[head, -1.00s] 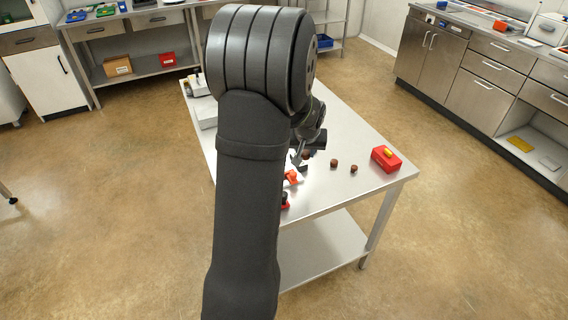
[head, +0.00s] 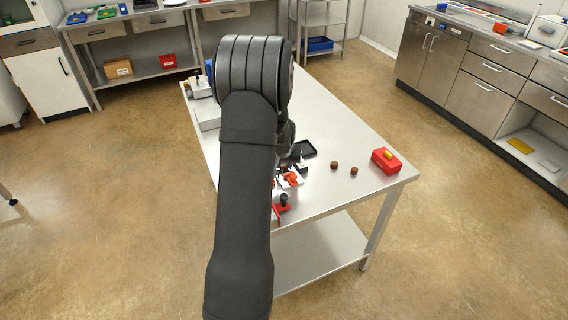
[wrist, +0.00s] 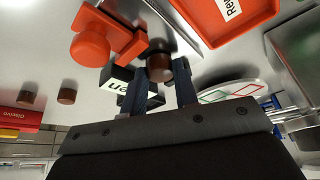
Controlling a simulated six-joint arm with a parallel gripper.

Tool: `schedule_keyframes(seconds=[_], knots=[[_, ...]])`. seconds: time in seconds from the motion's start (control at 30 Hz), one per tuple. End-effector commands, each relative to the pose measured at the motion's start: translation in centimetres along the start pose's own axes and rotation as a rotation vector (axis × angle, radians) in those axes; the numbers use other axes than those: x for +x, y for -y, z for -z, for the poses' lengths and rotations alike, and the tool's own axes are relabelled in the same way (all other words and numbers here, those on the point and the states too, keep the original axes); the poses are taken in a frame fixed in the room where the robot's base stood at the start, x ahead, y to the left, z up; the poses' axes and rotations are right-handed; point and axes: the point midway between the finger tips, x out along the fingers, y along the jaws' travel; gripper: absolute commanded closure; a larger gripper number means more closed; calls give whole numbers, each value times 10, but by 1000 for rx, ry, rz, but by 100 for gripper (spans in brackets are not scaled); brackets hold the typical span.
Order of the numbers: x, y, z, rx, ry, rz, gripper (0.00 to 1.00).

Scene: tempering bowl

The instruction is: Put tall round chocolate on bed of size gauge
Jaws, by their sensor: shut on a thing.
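My gripper (wrist: 162,92) is shut on a dark brown round chocolate (wrist: 158,68), which shows at the fingertips in the wrist view. In the head view my arm hides most of the gripper. An orange device with a round knob (wrist: 90,48), apparently the size gauge, lies close beside the held chocolate in the wrist view. It also shows in the head view (head: 291,179), on a whitish base just right of my arm. I cannot tell whether the chocolate touches it.
Two other brown chocolates (head: 334,165) (head: 354,171) stand right of the gauge on the steel table. A black tray (head: 304,149) lies behind the gauge. A red tray (wrist: 228,18) shows in the wrist view.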

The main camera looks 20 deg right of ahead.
Motion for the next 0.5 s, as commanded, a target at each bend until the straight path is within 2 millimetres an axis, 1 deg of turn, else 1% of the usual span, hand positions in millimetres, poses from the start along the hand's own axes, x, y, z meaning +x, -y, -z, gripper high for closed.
schedule_keyframes(seconds=[0.2, 0.23, 0.3, 0.33, 0.5], knots=[[3, 0, -1, 0, 0, 0, 94], [3, 0, -1, 0, 0, 0, 69], [2, 0, -1, 0, -1, 0, 55], [2, 0, -1, 0, 0, 0, 51], [2, 0, -1, 0, 0, 0, 51]])
